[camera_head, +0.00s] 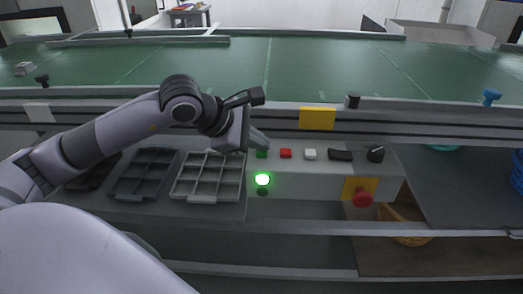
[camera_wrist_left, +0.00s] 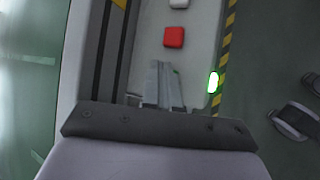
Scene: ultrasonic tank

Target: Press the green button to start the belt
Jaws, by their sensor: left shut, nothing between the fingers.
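The green button (camera_head: 261,154) is on the grey control panel, left of a red button (camera_head: 285,153) and a white button (camera_head: 310,154). My left gripper (camera_head: 260,137) is shut and empty, its fingertips just above and close to the green button. I cannot tell whether they touch it. In the left wrist view the shut fingers (camera_wrist_left: 163,75) point toward the red button (camera_wrist_left: 173,37), and the green button is hidden. A round green lamp (camera_head: 263,180) glows below the panel. The green belt (camera_head: 300,60) runs behind. My right gripper is not in view.
Grey divided trays (camera_head: 207,196) lie left of the buttons. A black switch (camera_head: 340,155), a black knob (camera_head: 375,154) and a red emergency button on yellow (camera_head: 362,198) are to the right. The belt's front rail (camera_head: 280,110) runs above the panel.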

